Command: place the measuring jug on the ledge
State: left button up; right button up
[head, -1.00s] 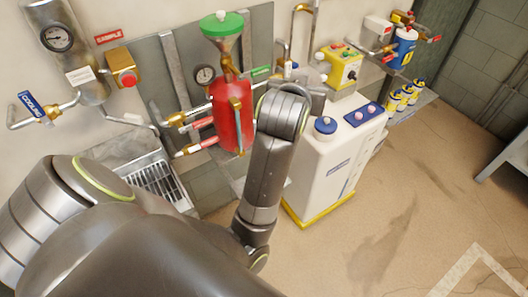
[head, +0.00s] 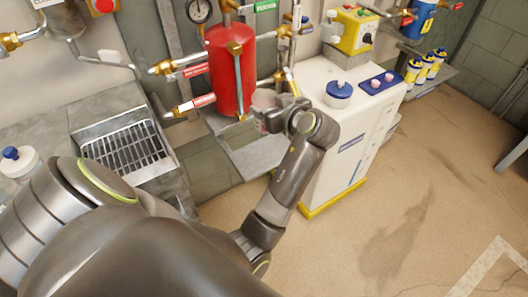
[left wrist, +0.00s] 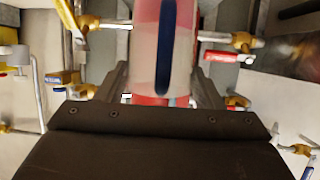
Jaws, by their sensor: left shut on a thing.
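My left gripper (head: 268,112) is shut on the measuring jug (head: 264,100), a clear, pinkish vessel mostly hidden behind the gripper and wrist. In the left wrist view the jug (left wrist: 145,55) stands between the two fingers, with a dark blue upright strip on it and red showing through. In the head view the jug is held just right of the lower red tank. A grey shelf (head: 258,155), which looks like the ledge, shows below the gripper. I cannot tell any contact between jug and shelf. My right gripper is not in view.
The red tank (head: 228,75) with valves and pipes (head: 185,106) is close to the left of the gripper. A white cabinet (head: 350,110) with a blue-capped opening stands right of it. A drain grate (head: 125,146) is at the left. The floor at right is open.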

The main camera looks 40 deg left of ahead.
pick_arm(q)
jog(key=shift+s+a+f+b, duration=0.15)
jog(key=shift+f+b, duration=0.2)
jog(key=shift+f, duration=0.5)
notch_tip(320, 180, down, 10)
jog(key=shift+r+b, duration=0.25)
jog(key=shift+b, duration=0.35)
jog(key=shift+f, duration=0.15)
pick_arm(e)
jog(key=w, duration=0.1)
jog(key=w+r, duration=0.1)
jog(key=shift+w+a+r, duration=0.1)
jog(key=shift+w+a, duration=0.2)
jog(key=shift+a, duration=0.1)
pick_arm(q)
jog(key=shift+f, duration=0.1)
jog(key=o, duration=1.1)
jog(key=shift+c, duration=0.2)
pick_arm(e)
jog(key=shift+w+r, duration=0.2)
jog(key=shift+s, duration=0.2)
